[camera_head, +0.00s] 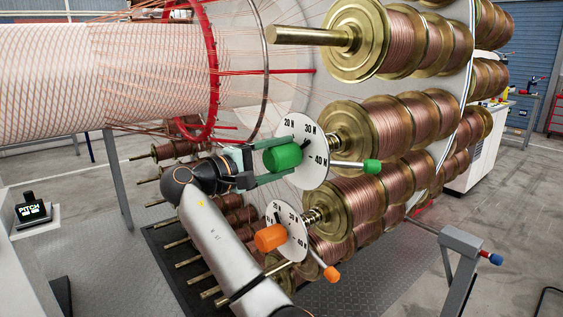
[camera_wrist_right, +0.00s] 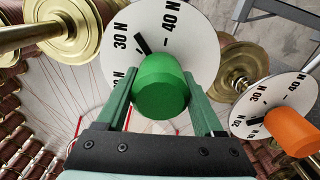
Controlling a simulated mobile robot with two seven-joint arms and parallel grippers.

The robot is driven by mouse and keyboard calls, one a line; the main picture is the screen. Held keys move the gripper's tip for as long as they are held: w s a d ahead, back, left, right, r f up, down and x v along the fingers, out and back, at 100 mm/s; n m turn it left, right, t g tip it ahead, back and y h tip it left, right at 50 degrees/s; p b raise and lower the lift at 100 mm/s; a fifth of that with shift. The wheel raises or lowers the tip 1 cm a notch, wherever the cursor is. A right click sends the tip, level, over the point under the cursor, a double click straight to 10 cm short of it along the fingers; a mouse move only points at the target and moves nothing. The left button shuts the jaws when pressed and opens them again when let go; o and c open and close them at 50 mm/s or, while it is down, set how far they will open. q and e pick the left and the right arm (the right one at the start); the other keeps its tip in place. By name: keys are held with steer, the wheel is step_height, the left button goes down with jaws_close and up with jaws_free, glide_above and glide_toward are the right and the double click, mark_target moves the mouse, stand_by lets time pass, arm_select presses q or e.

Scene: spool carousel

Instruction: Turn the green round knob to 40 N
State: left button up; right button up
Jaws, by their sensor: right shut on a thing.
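The green round knob (camera_head: 283,157) sits in front of a white dial (camera_head: 317,165) marked 20 N, 30 N and 40 N. My right gripper (camera_head: 288,158) is shut on the green knob, one finger on each side. In the right wrist view the green knob (camera_wrist_right: 160,87) sits between the two fingers of the right gripper (camera_wrist_right: 163,100). There the black pointer (camera_wrist_right: 141,43) on the white dial points between 30 N and 40 N. Part of the dial is hidden behind the knob and fingers. My left gripper is not in view.
Below is a similar dial with an orange knob (camera_head: 270,237), close to my right arm. A green-tipped lever (camera_head: 371,167) and an orange-tipped lever (camera_head: 331,273) stick out to the right. Rows of copper spools (camera_head: 405,116) stand behind.

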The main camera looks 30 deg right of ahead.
steer(key=m+b, duration=0.1)
steer(key=m, duration=0.1)
steer(key=shift+f+m, duration=0.1)
steer(key=shift+m, duration=0.3)
steer(key=shift+m+b, duration=0.5)
steer(key=shift+m, duration=0.4)
steer(key=shift+m+b, duration=0.5)
steer(key=shift+m, duration=0.5)
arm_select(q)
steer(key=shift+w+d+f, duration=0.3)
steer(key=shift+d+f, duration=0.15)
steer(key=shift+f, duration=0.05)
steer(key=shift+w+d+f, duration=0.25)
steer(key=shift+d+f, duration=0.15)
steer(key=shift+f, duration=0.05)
arm_select(e)
steer(key=shift+m, duration=0.6)
arm_select(q)
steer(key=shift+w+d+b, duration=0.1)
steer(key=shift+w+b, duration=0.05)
steer(key=shift+b, duration=0.15)
arm_select(e)
steer(key=shift+m, duration=0.3)
steer(key=o, duration=1.4)
steer(key=shift+c, duration=0.2)
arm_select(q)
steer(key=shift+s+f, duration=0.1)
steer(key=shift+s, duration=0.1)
arm_select(e)
steer(key=shift+a, duration=0.1)
